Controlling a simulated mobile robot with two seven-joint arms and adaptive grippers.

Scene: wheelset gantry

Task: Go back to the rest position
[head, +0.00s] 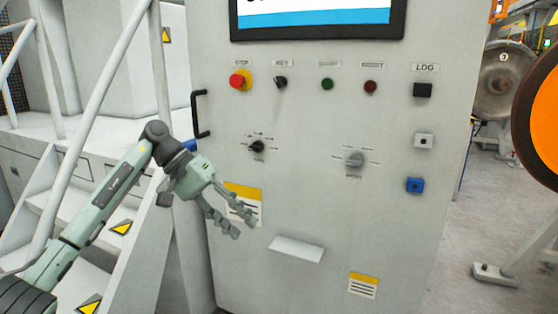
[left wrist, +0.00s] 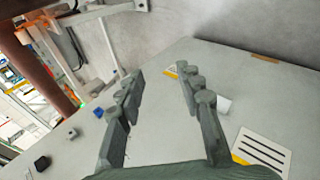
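My left gripper (head: 243,223) is in front of the lower left part of the grey control cabinet (head: 310,205) in the head view. Its two fingers are spread apart with nothing between them. In the left wrist view the fingers of the left gripper (left wrist: 158,85) are also apart, with the bare cabinet panel (left wrist: 165,130) behind them. The gripper partly covers a yellow and white label (head: 245,195). My right gripper is in neither view.
The cabinet carries a red emergency button (head: 240,80), a key switch (head: 281,82), two rotary knobs, a black door handle (head: 199,114) and a small shelf (head: 297,249). White stairs with a handrail (head: 95,125) stand at left. Open floor (head: 432,255) lies at right.

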